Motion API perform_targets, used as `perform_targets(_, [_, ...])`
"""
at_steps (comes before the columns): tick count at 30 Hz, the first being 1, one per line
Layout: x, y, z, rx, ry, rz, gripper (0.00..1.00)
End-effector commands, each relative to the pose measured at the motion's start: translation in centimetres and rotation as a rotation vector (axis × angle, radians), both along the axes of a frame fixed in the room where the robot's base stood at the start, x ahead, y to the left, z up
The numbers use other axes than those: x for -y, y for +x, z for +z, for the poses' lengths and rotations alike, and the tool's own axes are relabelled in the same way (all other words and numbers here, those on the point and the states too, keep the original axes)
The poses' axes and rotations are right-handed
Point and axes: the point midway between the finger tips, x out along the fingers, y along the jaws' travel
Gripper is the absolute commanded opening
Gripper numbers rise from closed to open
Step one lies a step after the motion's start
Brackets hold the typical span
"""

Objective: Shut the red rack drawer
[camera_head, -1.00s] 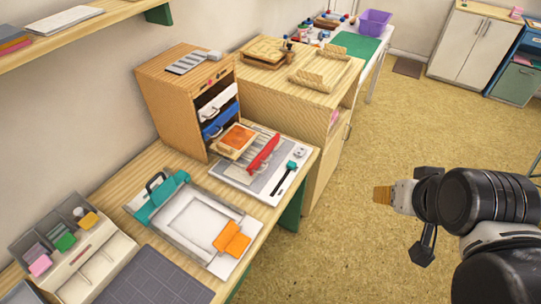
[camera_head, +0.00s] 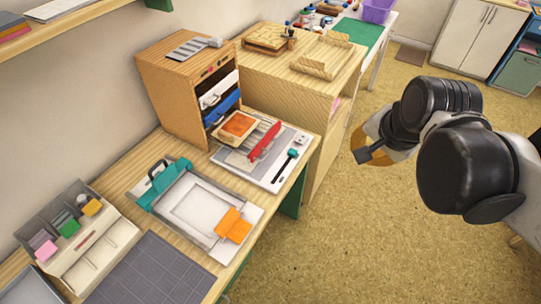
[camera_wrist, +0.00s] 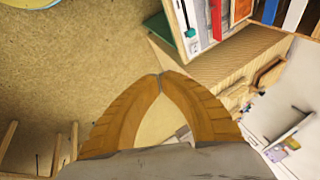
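The wooden rack (camera_head: 168,100) stands at the back of the bench in the head view, its front facing right. A white drawer (camera_head: 217,89) and a blue drawer (camera_head: 221,106) show in its front. Below them a pale tray-like piece with an orange-red top (camera_head: 238,126) juts out over the bench; I cannot tell whether it is the red drawer or something in front of it. In the wrist view the blue drawer (camera_wrist: 293,15) shows at the top right. My gripper (camera_wrist: 160,74) is empty, its tan fingertips touching, over the floor and well apart from the rack.
A paper trimmer board with a red bar (camera_head: 264,141) lies just in front of the rack. A teal-ended press (camera_head: 190,205) and an organizer (camera_head: 75,235) stand nearer. A wooden cabinet (camera_head: 305,110) adjoins the bench. The floor (camera_head: 320,250) right of the bench is open.

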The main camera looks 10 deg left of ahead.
Motion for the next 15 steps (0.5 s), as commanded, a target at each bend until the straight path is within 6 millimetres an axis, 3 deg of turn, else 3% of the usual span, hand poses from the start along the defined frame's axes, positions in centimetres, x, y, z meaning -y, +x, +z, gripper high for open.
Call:
perform_targets(3, [-3.3, 3.7, -1.3, -0.108, 0.158, -0.238, 0.0])
perform_targets(9, [-9.1, 8.5, -5.8, -0.311, 0.37, -0.676, 0.0])
perform_targets(15, [-13.9, 11.0, -11.0, -0.472, 0.475, -1.042, 0.0])
